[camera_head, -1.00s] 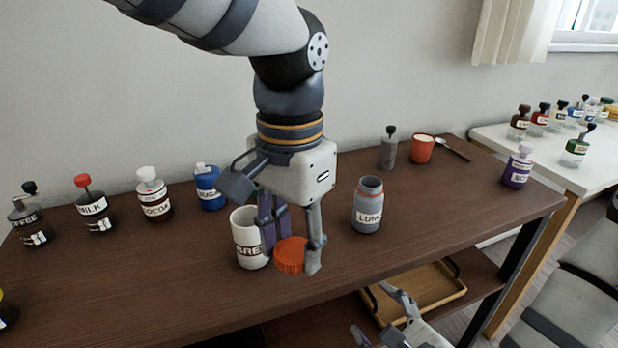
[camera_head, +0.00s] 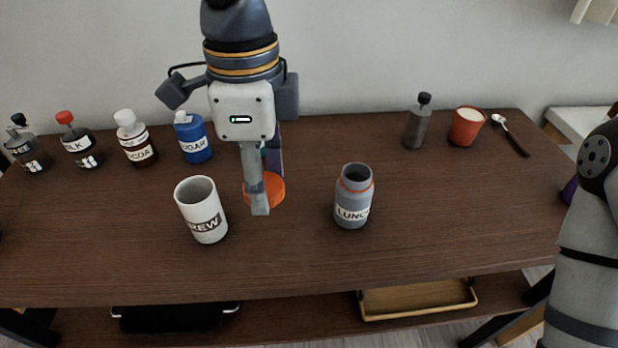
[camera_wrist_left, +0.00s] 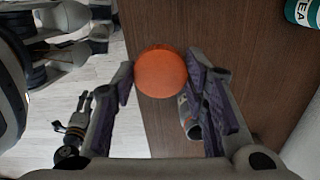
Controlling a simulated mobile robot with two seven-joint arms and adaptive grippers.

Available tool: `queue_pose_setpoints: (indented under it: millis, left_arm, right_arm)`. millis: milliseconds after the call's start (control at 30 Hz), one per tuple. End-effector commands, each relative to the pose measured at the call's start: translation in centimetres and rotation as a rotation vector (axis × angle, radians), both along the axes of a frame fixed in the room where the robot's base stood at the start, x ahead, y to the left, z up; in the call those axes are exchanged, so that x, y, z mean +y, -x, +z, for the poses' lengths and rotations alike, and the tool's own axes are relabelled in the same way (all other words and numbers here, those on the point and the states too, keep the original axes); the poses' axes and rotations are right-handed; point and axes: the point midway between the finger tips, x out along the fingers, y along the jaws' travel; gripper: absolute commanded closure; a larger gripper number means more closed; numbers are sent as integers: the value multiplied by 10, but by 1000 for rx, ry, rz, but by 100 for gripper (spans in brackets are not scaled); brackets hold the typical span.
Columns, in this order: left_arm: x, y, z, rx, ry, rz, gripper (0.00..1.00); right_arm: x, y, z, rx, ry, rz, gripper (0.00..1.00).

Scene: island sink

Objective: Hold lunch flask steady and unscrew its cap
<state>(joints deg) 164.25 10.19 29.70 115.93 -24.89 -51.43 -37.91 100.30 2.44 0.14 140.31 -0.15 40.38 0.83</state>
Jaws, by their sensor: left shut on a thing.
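The lunch flask (camera_head: 353,200) stands upright on the brown table, right of my left gripper, with its mouth open and an orange ring at its neck. The orange cap (camera_head: 275,188) is off the flask. My left gripper (camera_head: 264,194) is shut on the cap and holds it above the table between the white mug and the flask. In the left wrist view the cap (camera_wrist_left: 161,73) sits between the fingertips, and what looks like the flask (camera_wrist_left: 190,118) is partly hidden behind a finger. My right gripper (camera_wrist_left: 76,118) seems to show small over the floor; its opening is unclear.
A white mug (camera_head: 203,212) stands close left of the cap. Several labelled bottles, including the blue sugar jar (camera_head: 194,140), line the back left. A grey bottle (camera_head: 417,124), red cup (camera_head: 468,128) and spoon (camera_head: 511,136) are back right. The front right tabletop is clear.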

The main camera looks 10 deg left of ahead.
Motion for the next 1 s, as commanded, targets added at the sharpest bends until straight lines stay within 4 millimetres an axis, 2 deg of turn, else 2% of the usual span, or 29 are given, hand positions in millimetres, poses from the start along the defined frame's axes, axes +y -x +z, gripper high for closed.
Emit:
queue_pose_setpoints:
  millis: [67,133,333,400,500,667,733,900,1000]
  left_arm:
    - [-1,-8,-5,4,1,-5,93]
    - [-5,-26,-16,8,2,-4,93]
    - [-17,-91,-55,22,2,-4,93]
    - [-20,-103,-72,22,0,-5,93]
    - [-23,-118,-88,15,1,-4,93]
    - [-25,-130,-97,7,0,-4,93]
    - [-26,-136,-105,8,1,-4,93]
    - [-26,-136,-132,4,0,-5,93]
    - [-26,-136,-131,1,1,-4,93]
  right_arm:
    - [-2,3,0,10,3,17,35]
    - [-2,5,-2,19,4,20,35]
    - [-1,30,-25,111,2,18,35]
    - [-1,35,-30,128,2,17,35]
    - [-1,39,-35,143,2,16,35]
    - [-1,42,-37,152,2,16,35]
    - [-1,44,-40,160,1,16,35]
    - [-1,45,-41,164,1,16,35]
    - [-1,45,-41,162,1,16,35]
